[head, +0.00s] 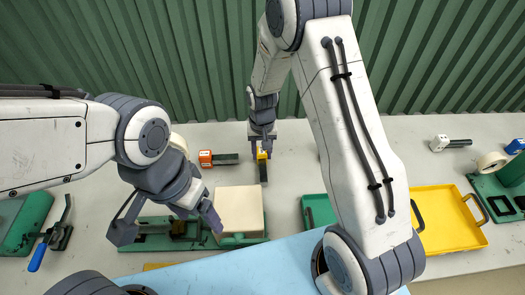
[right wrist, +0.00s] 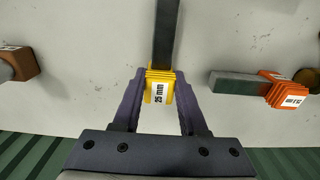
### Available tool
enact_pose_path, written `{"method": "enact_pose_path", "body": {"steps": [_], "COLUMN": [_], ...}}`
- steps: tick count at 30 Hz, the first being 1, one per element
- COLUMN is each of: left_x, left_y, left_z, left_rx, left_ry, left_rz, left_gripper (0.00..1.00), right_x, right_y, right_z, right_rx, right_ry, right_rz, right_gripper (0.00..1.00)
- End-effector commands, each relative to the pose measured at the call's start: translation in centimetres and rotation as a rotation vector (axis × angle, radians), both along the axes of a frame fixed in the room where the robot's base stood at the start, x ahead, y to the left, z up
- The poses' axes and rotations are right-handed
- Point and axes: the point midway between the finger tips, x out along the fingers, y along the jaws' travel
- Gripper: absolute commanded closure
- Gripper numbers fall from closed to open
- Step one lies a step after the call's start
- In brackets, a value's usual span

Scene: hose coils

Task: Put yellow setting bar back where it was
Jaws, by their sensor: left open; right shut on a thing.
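The yellow setting bar (head: 262,155) has a yellow block end and a dark grey bar. It is at the back of the bench, and in the right wrist view its block (right wrist: 159,90) reads "25 mm". My right gripper (right wrist: 158,82) is shut on the yellow block, one finger on each side; in the head view the gripper (head: 262,146) reaches down from above. Whether the bar touches the bench is hard to tell. My left gripper (head: 167,230) is open and empty above a green fixture (head: 155,243) at front left.
An orange setting bar (head: 206,158) lies left of the yellow one in the head view; a white-ended one (head: 440,143) lies far right. A beige block (head: 239,208), a green tray (head: 312,209) and a yellow tray (head: 450,205) stand in front. A ribbed green wall (head: 430,60) is behind.

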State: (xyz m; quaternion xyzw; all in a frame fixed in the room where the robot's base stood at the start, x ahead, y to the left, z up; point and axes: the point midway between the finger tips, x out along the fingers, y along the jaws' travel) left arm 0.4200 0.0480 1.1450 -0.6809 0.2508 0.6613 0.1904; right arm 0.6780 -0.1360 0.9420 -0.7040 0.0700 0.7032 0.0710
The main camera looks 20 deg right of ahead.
Motion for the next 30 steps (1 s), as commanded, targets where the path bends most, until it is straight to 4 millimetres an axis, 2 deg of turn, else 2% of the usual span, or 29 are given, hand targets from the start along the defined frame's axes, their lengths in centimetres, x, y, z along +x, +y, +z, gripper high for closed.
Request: {"method": "enact_pose_path", "body": {"steps": [6,7,8,9,17,22,26,30], "left_x": [0.0,0.0,0.0,0.0,0.0,0.0,0.0,0.0], "left_y": [0.0,0.0,0.0,0.0,0.0,0.0,0.0,0.0], "left_z": [-0.3,-0.2,-0.2,-0.2,-0.2,-0.3,-0.9,-1.6], "left_rx": [0.000,0.000,0.000,0.000,0.000,0.000,0.000,0.000], "left_ry": [0.000,0.000,0.000,0.000,0.000,0.000,0.000,0.000], "left_rz": [0.000,0.000,0.000,0.000,0.000,0.000,0.000,-0.001], "left_gripper": [0.23,0.23,0.23,0.23,0.23,0.23,0.23,0.23], "right_x": [0.1,0.0,0.0,0.0,0.0,0.1,0.2,0.2], "right_y": [0.0,0.0,0.0,0.0,0.0,0.0,0.0,0.0], "right_z": [-0.3,-0.3,-0.2,-0.2,-0.2,0.8,2.9,6.1], "right_rx": [0.000,0.000,0.000,0.000,0.000,0.000,0.000,0.001], "right_ry": [-0.001,0.000,0.000,0.000,0.000,-0.004,-0.008,-0.008], "right_rz": [0.000,0.000,0.000,0.000,0.000,0.000,0.001,0.001], "right_gripper": [1.00,0.46,0.35,0.28,0.28,0.28,0.28,0.28]}}
